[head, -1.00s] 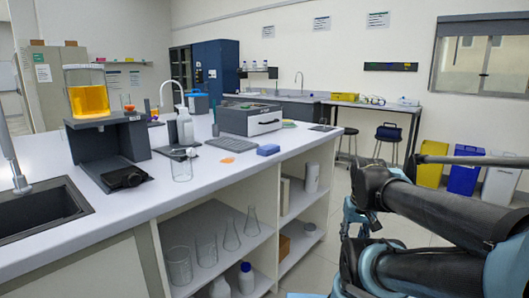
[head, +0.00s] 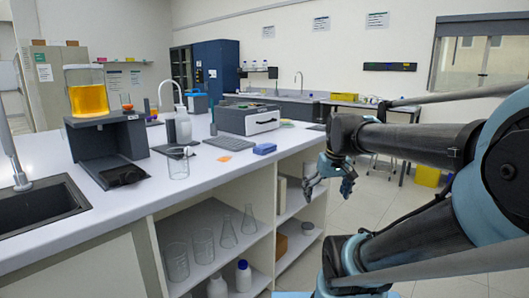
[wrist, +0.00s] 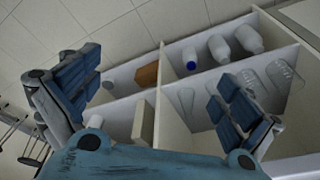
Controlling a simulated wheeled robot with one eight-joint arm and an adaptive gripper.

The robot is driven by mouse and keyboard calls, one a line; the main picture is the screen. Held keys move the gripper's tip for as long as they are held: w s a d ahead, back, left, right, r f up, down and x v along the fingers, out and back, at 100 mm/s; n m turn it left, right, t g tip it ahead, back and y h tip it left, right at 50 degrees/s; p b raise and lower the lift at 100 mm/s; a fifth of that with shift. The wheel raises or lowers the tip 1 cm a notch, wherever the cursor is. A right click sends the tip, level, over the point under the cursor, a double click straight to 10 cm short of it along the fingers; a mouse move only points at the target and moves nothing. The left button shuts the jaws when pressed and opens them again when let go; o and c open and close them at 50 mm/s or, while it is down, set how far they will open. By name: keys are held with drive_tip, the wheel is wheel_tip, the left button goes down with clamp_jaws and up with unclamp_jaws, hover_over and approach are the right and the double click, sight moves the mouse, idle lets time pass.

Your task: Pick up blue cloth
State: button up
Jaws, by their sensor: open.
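The blue cloth (head: 264,148) is a small folded blue block lying on the white bench top near its right edge, in front of the grey instrument. It does not show in the wrist view. My gripper (head: 332,178) is open and empty, in the air off the right side of the bench, lower than the bench top and to the right of the cloth. In the wrist view my gripper (wrist: 160,105) shows its two blue-padded fingers spread wide, with the shelves beyond them.
The open shelves (head: 235,255) under the bench hold glassware, white bottles and a brown box (wrist: 148,74).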

drive_tip(key=w+a+r+n+y, duration=0.1)
drive_tip(key=w+a+r+n, duration=0.4)
drive_tip(key=w+r, duration=0.9)
drive_tip(key=n+y, duration=0.2)
drive_tip(key=n, duration=0.1)
approach(265, 145)
drive_tip(key=x, duration=0.9)
drive_tip(key=shift+s+d, duration=0.1)
drive_tip(key=shift+s, duration=0.1)
drive_tip(key=c, duration=0.8)
